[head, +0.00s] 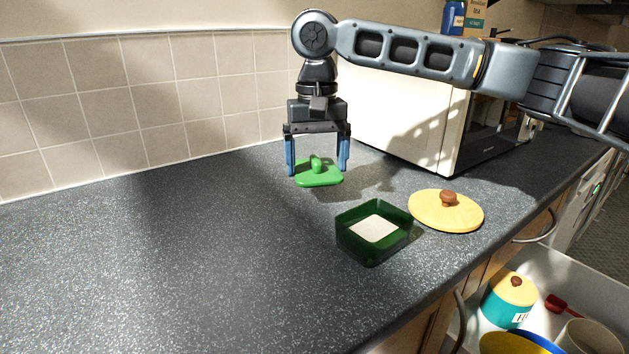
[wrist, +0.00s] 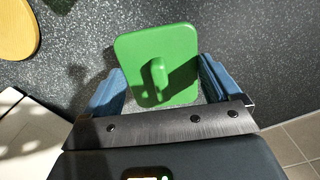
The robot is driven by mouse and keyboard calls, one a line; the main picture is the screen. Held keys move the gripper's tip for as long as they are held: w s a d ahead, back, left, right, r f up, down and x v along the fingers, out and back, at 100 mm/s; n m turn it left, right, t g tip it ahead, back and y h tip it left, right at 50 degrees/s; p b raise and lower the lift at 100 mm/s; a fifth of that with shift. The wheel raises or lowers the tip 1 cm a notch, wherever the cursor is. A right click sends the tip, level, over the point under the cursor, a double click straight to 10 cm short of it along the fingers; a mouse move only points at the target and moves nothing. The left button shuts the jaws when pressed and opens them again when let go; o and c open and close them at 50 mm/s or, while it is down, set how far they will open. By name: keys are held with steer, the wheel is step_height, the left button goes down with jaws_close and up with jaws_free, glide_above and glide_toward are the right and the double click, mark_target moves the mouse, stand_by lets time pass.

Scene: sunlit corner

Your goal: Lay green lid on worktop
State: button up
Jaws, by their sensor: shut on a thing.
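The green lid (head: 326,179) is a square plate with a raised green handle in its middle. It lies roughly level, low over or on the worktop (head: 180,260) near the back wall; I cannot tell whether it touches. My gripper (head: 317,171) points down from above, its blue fingers shut on two opposite edges of the lid. The wrist view shows the lid (wrist: 183,50) between the fingers (wrist: 160,88), its handle standing free between them. A dark green square box (head: 375,249) stands open nearer the front, with something whitish inside.
A round yellow lid (head: 440,213) with a brown knob lies right of the box. A microwave (head: 420,125) stands behind. An open drawer (head: 463,335) below the front edge holds a teal pot (head: 503,308) and other items. The worktop's left side is clear.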

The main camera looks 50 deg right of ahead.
mark_target(314, 180)
steer(key=shift+w+a+f, duration=0.1)
steer(key=shift+w+f, duration=0.05)
steer(key=shift+f, duration=1.95)
steer(key=o, duration=0.7)
steer(key=shift+f, duration=0.15)
steer(key=shift+o, duration=0.2)
step_height(314, 180, up, 12)
steer(key=shift+r+p, duration=0.15)
steer(key=shift+p, duration=0.25)
